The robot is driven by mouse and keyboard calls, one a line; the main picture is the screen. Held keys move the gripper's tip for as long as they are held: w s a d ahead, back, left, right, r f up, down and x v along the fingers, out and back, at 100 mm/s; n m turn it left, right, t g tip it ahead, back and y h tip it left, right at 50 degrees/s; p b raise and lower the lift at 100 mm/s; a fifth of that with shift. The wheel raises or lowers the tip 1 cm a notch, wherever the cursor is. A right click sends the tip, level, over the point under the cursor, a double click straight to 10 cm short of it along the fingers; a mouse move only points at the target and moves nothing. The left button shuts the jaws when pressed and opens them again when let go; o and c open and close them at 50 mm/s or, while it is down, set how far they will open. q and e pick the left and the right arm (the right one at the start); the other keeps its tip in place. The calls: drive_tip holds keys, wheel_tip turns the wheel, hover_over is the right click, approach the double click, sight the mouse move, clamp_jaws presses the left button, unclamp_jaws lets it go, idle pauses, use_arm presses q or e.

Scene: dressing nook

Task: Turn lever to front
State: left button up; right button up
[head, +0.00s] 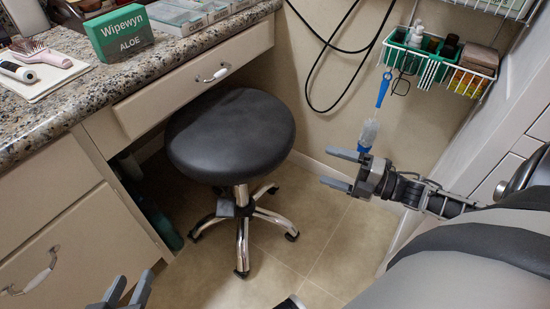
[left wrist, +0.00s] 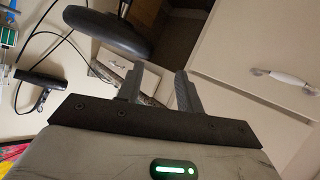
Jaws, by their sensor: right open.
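A round black stool (head: 230,135) stands on the floor under the counter on a chrome post with a wheeled base. A small grey paddle-like piece (head: 226,208) shows beside the post below the seat; it may be the lever, but I cannot be sure. The seat also shows at the top of the left wrist view (left wrist: 112,28). My right gripper (head: 340,169) is open and empty, to the right of the stool and apart from it. My left gripper (head: 122,292) is at the bottom left edge, low in front of the drawers; its fingers (left wrist: 158,85) are apart with nothing between them.
The granite counter (head: 75,110) with drawers (head: 195,80) is on the left, bearing a green box (head: 120,34) and a brush (head: 42,54). A wire basket (head: 440,65) hangs at the back right above my right gripper. Floor in front of the stool is clear.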

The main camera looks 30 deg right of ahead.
sight(276, 150)
drive_tip(key=b+x, duration=0.3)
drive_tip(key=x, duration=1.2)
drive_tip(key=shift+a+r, duration=0.1)
drive_tip(key=shift+a, duration=0.05)
use_arm(q)
drive_tip(key=shift+d+r+t+h, duration=0.25)
drive_tip(key=shift+r+t, duration=0.15)
drive_tip(key=shift+r, duration=0.05)
drive_tip(key=shift+d+r+t+h, duration=0.2)
drive_tip(key=shift+r+t+h, duration=0.05)
drive_tip(key=shift+r+t, duration=0.2)
use_arm(e)
drive_tip(key=c, duration=1.3)
use_arm(q)
drive_tip(key=shift+w+r, duration=0.1)
drive_tip(key=shift+r, duration=0.15)
use_arm(e)
drive_tip(key=shift+c, duration=0.4)
